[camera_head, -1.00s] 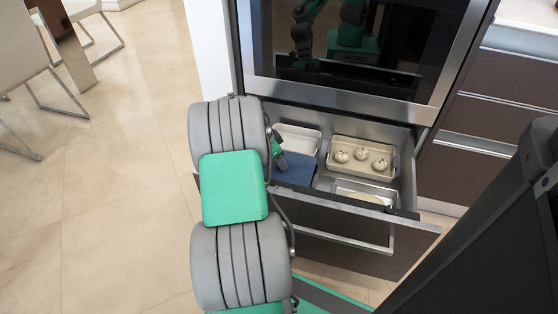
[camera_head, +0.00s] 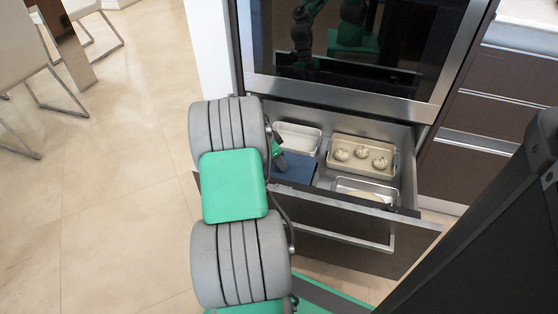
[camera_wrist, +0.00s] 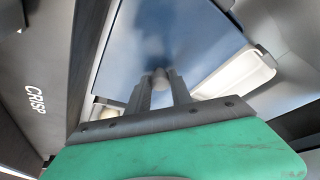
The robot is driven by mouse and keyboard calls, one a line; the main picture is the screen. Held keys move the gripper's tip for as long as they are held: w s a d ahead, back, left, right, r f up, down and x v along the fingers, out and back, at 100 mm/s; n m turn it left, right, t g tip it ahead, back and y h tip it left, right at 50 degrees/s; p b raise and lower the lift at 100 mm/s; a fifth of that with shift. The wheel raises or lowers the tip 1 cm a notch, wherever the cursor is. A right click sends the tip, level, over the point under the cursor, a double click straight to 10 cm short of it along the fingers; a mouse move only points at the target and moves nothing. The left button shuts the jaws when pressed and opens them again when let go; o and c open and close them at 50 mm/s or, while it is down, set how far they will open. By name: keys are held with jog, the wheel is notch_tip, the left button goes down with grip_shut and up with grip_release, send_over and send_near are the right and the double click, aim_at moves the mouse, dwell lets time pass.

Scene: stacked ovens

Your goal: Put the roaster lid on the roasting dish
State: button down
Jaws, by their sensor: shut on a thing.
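The roaster lid (camera_head: 296,170) is a flat dark-blue panel at the left of the open drawer, partly hidden by my arm. It fills the top middle of the wrist view (camera_wrist: 190,30). In the head view my gripper is mostly hidden behind the arm. A tan dish (camera_head: 333,162) with three pale round items stands right of the lid. A white empty dish (camera_head: 318,139) lies behind the lid. I cannot tell for certain which is the roasting dish.
A metal tray (camera_head: 340,187) with a pale item lies at the drawer's front right. The drawer front (camera_head: 330,224) and its walls surround these things. The oven door (camera_head: 350,99) is close above the back. Open floor lies to the left.

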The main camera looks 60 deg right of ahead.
jog(key=shift+f+b, duration=0.35)
jog(key=shift+f, duration=0.2)
jog(key=c, duration=1.1)
grip_release()
jog(key=p+v, duration=0.3)
jog(key=v, duration=0.4)
jog(key=shift+a+r+p, duration=0.1)
jog(key=shift+r+p, duration=0.2)
jog(key=shift+r, duration=0.1)
